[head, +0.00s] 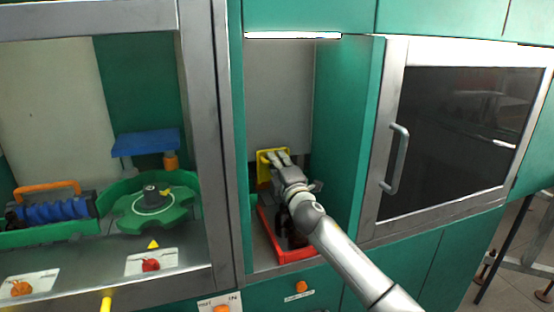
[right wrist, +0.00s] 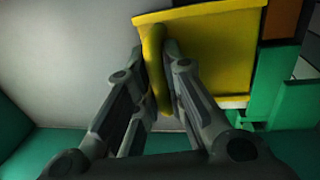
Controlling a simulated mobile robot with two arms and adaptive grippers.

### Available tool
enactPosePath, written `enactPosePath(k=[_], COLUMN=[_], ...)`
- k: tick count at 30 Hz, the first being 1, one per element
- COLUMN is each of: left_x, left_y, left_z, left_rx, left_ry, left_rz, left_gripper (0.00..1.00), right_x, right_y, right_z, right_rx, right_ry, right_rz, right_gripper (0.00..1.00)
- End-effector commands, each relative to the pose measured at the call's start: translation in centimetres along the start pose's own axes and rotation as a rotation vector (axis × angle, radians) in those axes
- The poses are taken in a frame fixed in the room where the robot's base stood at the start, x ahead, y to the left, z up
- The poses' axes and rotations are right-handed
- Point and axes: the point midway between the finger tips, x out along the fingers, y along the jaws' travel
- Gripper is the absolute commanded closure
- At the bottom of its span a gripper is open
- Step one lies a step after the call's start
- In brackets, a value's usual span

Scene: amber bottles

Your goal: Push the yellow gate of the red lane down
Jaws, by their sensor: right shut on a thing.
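The yellow gate (head: 263,168) stands at the back end of the red lane (head: 268,234), inside the open bay. My right gripper (head: 274,158) reaches into the bay over the lane and is at the gate. In the right wrist view, the yellow gate (right wrist: 215,45) is an upright panel with a yellow handle (right wrist: 154,65). My right gripper (right wrist: 158,70) is shut on this handle, with one finger on each side. My arm hides part of the red lane and the dark things in it. My left gripper is not in view.
A green partition (head: 345,150) bounds the bay on the right, and a metal post (head: 226,150) on the left. A dark-windowed door with a handle (head: 396,160) is further right. A green star wheel (head: 150,208) sits in the left bay.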

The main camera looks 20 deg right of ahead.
Motion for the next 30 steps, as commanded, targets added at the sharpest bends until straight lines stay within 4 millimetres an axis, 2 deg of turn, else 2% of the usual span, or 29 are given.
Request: enactPosePath(k=[1,3,14,15,20,30], left_x=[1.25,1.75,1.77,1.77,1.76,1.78], left_y=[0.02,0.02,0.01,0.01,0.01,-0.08], left_z=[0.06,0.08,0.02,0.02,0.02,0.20], left_rx=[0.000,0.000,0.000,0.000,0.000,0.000], left_ry=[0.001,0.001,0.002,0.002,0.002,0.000], left_rz=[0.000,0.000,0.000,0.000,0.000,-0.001], left_gripper=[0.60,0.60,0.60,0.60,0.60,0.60], right_x=[-0.24,-0.35,-0.36,-0.35,-0.35,-0.32], right_y=[-1.51,-2.12,-2.19,-2.17,-2.14,-1.90], right_z=[0.29,0.32,0.40,0.41,0.40,0.19], right_rx=[-0.001,-0.001,-0.003,-0.003,-0.002,-0.001], right_ry=[-0.007,-0.007,-0.008,-0.008,-0.008,-0.004], right_rz=[-0.004,-0.004,-0.003,-0.003,-0.003,0.000], right_gripper=[1.00,1.00,1.00,0.88,0.67,0.67])
